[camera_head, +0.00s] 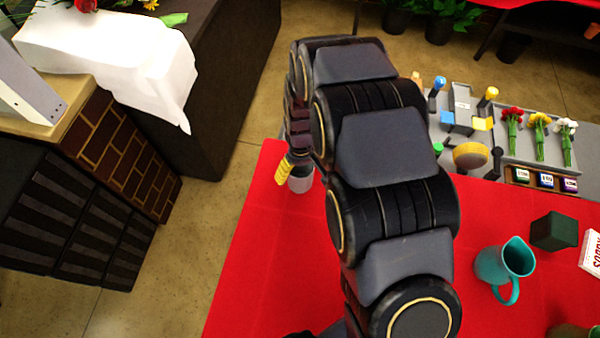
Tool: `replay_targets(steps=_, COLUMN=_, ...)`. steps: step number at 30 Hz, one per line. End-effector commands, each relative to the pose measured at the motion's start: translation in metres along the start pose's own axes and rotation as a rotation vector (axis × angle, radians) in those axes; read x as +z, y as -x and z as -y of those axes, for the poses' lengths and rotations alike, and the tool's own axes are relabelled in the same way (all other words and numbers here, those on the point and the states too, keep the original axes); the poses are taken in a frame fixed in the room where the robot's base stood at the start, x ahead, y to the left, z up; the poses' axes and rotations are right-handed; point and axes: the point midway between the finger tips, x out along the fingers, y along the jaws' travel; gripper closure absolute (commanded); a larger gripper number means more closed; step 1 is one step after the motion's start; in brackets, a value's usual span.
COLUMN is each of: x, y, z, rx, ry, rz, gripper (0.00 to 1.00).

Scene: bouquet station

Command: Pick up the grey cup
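The grey cup (300,180) stands near the left edge of the red table (255,260). Its right side is close to my arm in the picture, and my gripper covers part of its top. My gripper (288,166) points down at the cup. One finger with a yellow ribbed pad shows at the cup's left side. The other finger is hidden, so I cannot tell whether the gripper is open or touches the cup.
A teal pitcher (503,266), a dark green block (554,231) and a white card (591,252) are on the right. A grey tray (551,153) with red, yellow and white flowers is at the back right. The table's front left is clear.

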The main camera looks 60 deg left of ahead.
Motion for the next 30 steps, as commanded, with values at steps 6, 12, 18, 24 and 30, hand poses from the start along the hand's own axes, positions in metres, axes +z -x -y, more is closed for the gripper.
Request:
replay_targets(steps=6, x=0.0, y=0.0, z=0.0, rx=-0.001, ry=0.0, rz=0.0, gripper=0.68)
replay_targets(steps=12, x=0.0, y=0.0, z=0.0, rx=0.0, ry=-0.001, rz=0.0, gripper=0.68)
replay_targets(steps=18, x=0.0, y=0.005, z=0.0, rx=0.0, ry=-0.001, rz=-0.001, gripper=0.68)
replay_targets(steps=24, x=-0.001, y=0.033, z=0.0, rx=0.002, ry=-0.001, rz=-0.005, gripper=0.68)
replay_targets(steps=30, x=0.029, y=0.07, z=0.01, rx=0.001, ry=-0.001, rz=-0.003, gripper=0.68)
